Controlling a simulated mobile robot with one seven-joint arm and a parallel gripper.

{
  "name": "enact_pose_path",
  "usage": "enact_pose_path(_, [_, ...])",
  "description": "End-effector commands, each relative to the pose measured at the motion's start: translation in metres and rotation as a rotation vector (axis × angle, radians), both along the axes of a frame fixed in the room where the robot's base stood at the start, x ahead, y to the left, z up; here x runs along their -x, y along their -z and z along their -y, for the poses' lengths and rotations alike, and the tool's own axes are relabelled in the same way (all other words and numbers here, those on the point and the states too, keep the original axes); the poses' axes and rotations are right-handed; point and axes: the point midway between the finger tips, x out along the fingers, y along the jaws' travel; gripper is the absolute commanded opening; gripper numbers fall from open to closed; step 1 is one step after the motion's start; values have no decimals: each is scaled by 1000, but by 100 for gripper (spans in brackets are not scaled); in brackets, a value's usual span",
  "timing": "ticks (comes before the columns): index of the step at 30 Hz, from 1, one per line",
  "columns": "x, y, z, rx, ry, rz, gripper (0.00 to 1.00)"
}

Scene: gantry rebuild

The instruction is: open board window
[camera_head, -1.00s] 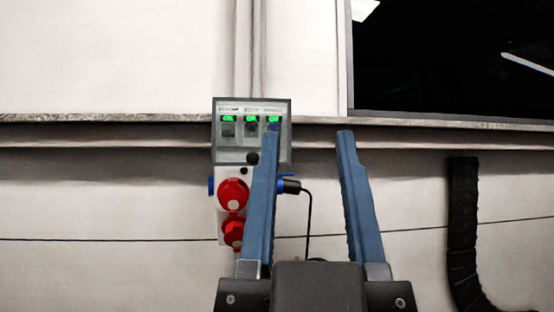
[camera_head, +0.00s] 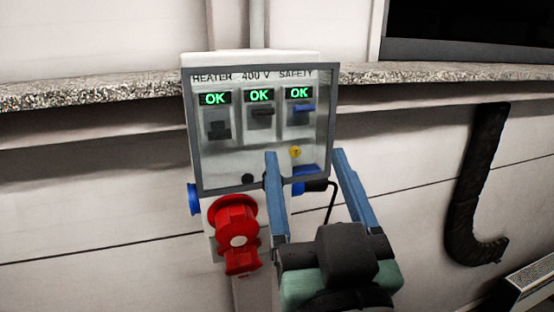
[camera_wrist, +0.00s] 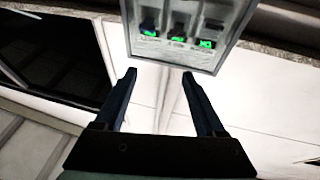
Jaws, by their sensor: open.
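The board (camera_head: 263,58) is a pale wall box with a grey-framed clear window (camera_head: 222,160) over its front. The window looks closed. Behind it are three switches marked HEATER, 400 V and SAFETY, each under a green OK display. My gripper (camera_head: 305,155) is open and empty, its two blue fingers apart in front of the window's lower right corner in the head view. I cannot tell whether a finger touches the frame. In the wrist view the board (camera_wrist: 185,38) appears upside down, beyond the fingertips (camera_wrist: 160,72).
A black plug (camera_head: 316,186) with a cable is at the lower right, close to my fingers. A speckled ledge (camera_head: 400,72) runs along the wall, and a black duct (camera_head: 475,185) hangs at right.

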Motion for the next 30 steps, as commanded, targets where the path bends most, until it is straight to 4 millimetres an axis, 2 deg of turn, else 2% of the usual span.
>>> enact_pose_path(1, [0,-2,11,-16,-20,-96,72])
enact_pose_path(6, [21,45,17,-80,-137,-302,72])
enact_pose_path(12, [43,68,13,-132,-220,-381,72])
enact_pose_path(17, [42,75,10,-134,-236,-385,72])
enact_pose_path(30, [20,77,3,-132,-233,-379,72])
